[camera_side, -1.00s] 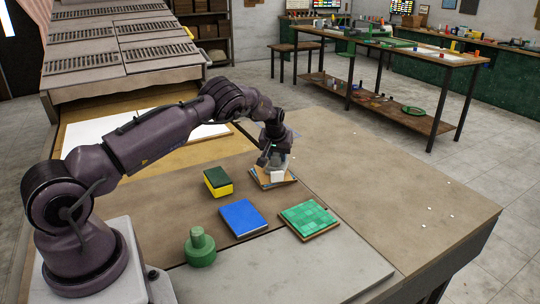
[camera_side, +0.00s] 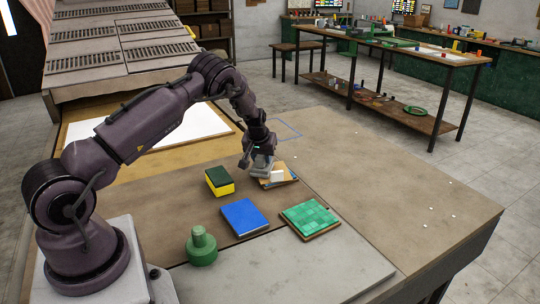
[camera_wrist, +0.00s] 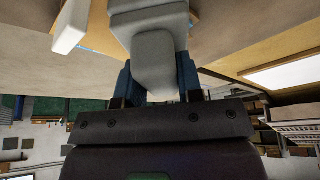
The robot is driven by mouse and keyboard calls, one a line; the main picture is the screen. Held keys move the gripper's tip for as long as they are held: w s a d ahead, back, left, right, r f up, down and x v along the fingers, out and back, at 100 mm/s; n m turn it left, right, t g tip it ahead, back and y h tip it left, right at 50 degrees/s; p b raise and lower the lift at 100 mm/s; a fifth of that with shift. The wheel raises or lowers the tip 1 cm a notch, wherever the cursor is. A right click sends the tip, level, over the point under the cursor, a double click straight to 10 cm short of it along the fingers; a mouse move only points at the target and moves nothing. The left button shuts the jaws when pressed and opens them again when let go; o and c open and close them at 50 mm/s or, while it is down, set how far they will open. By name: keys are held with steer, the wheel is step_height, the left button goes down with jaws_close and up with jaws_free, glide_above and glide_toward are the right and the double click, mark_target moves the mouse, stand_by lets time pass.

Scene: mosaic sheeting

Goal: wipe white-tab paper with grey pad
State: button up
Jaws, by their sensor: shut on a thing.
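My gripper (camera_side: 260,160) is shut on a grey pad (camera_side: 262,170), low over the table behind the blue block. In the wrist view the grey pad (camera_wrist: 155,55) sits between the fingers. The white-tab paper (camera_side: 281,169) lies just right of the pad in the side view, a tan piece with a white tab (camera_side: 277,176) at its front. The pad overlaps the left part of the paper in this view; whether it touches cannot be told. The white tab also shows in the wrist view (camera_wrist: 69,28). Something blue shows under the paper's right edge.
A yellow block with a dark green top (camera_side: 219,181) stands close left of the pad. A blue block (camera_side: 243,217), a green tiled square (camera_side: 310,218) and a green knobbed piece (camera_side: 201,247) lie nearer the front. The table's right side is mostly clear.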

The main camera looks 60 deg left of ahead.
steer(key=shift+r, duration=4.25)
